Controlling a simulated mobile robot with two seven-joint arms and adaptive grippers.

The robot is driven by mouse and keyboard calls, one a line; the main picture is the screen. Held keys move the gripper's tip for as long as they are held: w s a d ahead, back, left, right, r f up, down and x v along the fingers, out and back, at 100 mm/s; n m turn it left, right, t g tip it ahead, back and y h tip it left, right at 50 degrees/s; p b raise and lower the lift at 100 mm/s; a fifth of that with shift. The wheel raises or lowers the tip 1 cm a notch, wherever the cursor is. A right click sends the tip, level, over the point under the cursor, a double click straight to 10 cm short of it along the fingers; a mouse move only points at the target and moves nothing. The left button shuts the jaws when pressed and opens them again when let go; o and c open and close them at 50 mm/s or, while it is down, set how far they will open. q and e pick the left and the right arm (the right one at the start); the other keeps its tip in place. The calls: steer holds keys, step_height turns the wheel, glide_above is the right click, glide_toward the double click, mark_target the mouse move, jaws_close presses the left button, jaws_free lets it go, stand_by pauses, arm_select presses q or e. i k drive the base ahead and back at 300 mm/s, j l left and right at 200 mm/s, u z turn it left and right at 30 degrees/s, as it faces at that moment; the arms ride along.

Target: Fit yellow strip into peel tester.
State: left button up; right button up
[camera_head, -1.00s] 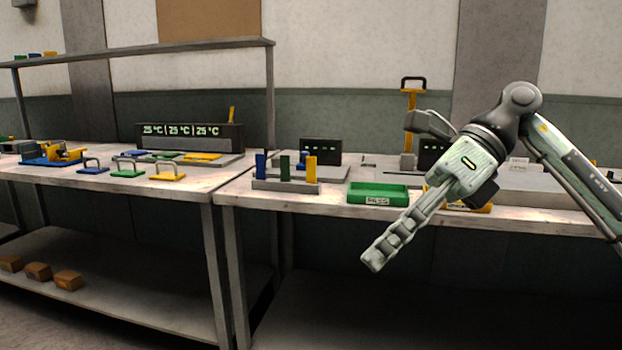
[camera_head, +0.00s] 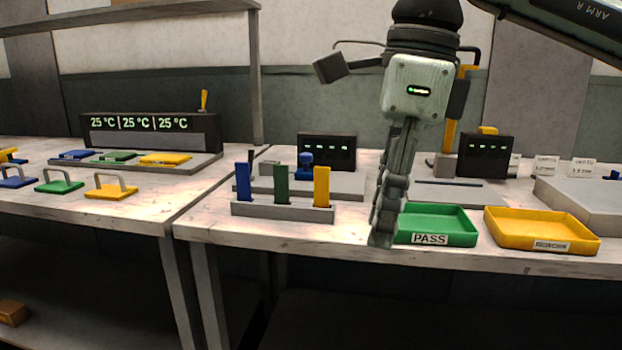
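The yellow strip (camera_head: 321,187) stands upright in a grey rack (camera_head: 283,210) near the front of the right table, beside a green strip (camera_head: 281,185) and a blue strip (camera_head: 243,182). Behind the rack is a grey device with a dark four-mark display (camera_head: 327,148) and a blue knob-like part (camera_head: 305,164). A second dark display (camera_head: 487,155) stands further right; I cannot tell which is the peel tester. My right gripper (camera_head: 383,228) points down to the right of the rack, apart from the yellow strip. Its fingers show edge-on, so their opening is hidden. My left gripper is out of view.
A green PASS tray (camera_head: 436,224) is just right of my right gripper, with a yellow tray (camera_head: 541,229) beyond it. On the left table are a 25 °C unit (camera_head: 150,132) and blue, green and yellow handled plates, the yellow one (camera_head: 111,193) nearest the gap.

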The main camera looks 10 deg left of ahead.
mark_target(336, 150)
steer(key=i+j, duration=0.25)
steer(key=i, duration=0.15)
steer(key=i+j, duration=0.25)
steer(key=i, duration=0.15)
